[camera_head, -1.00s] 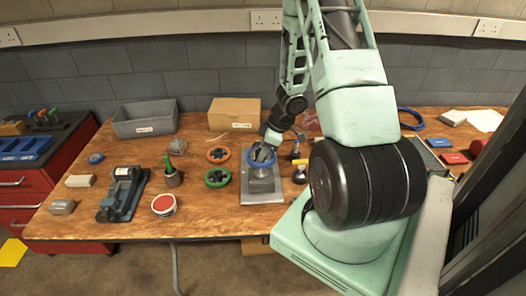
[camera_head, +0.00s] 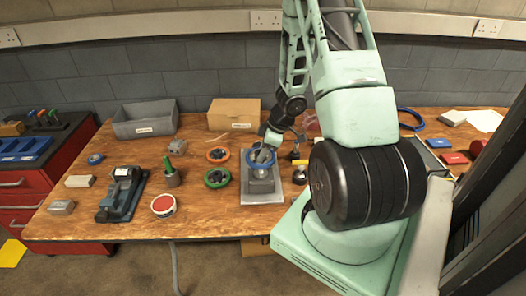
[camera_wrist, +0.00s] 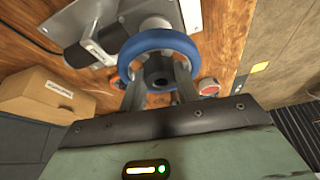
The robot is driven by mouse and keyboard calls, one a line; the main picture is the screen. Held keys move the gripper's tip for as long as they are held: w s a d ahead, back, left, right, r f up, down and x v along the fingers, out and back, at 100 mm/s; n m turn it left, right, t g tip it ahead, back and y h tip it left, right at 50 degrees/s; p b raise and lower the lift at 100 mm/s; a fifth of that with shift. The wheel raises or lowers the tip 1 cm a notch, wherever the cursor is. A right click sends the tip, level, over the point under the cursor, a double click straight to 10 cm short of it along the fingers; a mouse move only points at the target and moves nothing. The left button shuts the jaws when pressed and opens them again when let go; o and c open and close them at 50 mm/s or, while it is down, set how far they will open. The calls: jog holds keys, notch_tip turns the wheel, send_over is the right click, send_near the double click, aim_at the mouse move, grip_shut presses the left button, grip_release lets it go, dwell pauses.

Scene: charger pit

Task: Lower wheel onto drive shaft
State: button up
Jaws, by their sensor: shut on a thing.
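The blue wheel (camera_head: 262,164) is a ring with a dark hub, and it also shows in the wrist view (camera_wrist: 160,38). My gripper (camera_head: 264,151) is shut on it from above; in the wrist view its two fingers (camera_wrist: 159,76) reach into the ring on either side of the hub. The wheel is over a grey block on a metal base plate (camera_head: 259,197). A pale round part of that fixture shows behind the wheel in the wrist view. The drive shaft is hidden by the wheel and gripper, so I cannot tell whether they touch.
An orange ring (camera_head: 218,155) and a green ring (camera_head: 217,178) lie left of the plate. A cardboard box (camera_head: 234,113) and a grey bin (camera_head: 145,119) stand behind. Small upright parts (camera_head: 299,170) stand close to the plate's right. Bare wood lies left of the green ring.

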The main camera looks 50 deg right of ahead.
jog(key=shift+f+b, duration=1.9)
jog(key=shift+f, duration=1)
dwell(1.0)
jog(key=o, duration=1.2)
jog(key=c, duration=0.4)
notch_tip(320, 180, up, 6)
jog(key=p, duration=0.7)
